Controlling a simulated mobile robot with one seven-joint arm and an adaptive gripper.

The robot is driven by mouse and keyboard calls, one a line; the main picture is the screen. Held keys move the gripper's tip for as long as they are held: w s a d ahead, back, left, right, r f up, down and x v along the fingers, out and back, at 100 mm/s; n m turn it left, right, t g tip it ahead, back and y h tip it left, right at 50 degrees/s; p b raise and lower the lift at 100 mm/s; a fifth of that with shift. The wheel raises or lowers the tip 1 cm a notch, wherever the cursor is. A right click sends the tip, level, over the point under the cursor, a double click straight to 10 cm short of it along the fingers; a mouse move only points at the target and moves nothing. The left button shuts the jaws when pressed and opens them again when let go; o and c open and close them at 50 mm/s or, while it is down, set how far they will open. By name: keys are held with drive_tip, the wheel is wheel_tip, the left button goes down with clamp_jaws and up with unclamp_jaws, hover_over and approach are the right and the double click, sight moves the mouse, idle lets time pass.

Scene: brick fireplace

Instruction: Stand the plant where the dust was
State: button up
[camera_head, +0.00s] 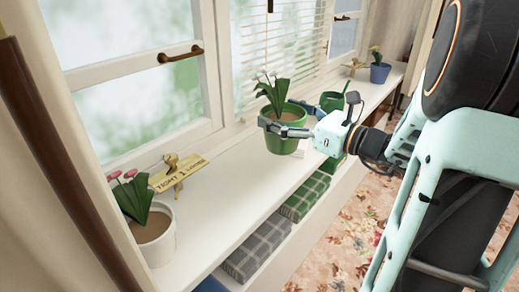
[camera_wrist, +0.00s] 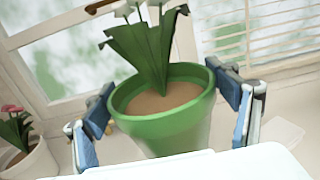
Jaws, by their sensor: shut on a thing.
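The plant is a green pot (camera_head: 284,146) with brown soil, dark green leaves and pale flowers. It is upright over the white window sill (camera_head: 217,215), near the middle. My gripper (camera_head: 296,117) is shut on the pot, with one finger on either side just below the rim. In the wrist view the pot (camera_wrist: 180,132) fills the centre between the blue-grey fingers. I cannot tell whether its base touches the sill. No dust is clearly visible.
A green watering can (camera_head: 337,101) is behind my gripper. A brass ornament (camera_head: 357,66) and blue pot (camera_head: 381,73) stand farther right. Folded plaid cloths (camera_head: 257,250) lie below. Bare sill lies left of the plant.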

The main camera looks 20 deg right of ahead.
drive_tip(key=a+f+b, duration=0.1)
drive_tip(key=a+f, duration=0.1)
drive_tip(key=f, duration=0.1)
drive_tip(key=a+f+b, duration=0.2)
drive_tip(key=a+f, duration=0.1)
drive_tip(key=w+a+f+b, duration=0.1)
drive_tip(key=a+f+b, duration=0.1)
drive_tip(key=a+f, duration=0.1)
drive_tip(key=shift+f, duration=0.6)
drive_tip(key=shift+d, duration=0.1)
drive_tip(key=shift+f, duration=0.2)
drive_tip(key=o, duration=1.7)
drive_tip(key=shift+c, duration=0.2)
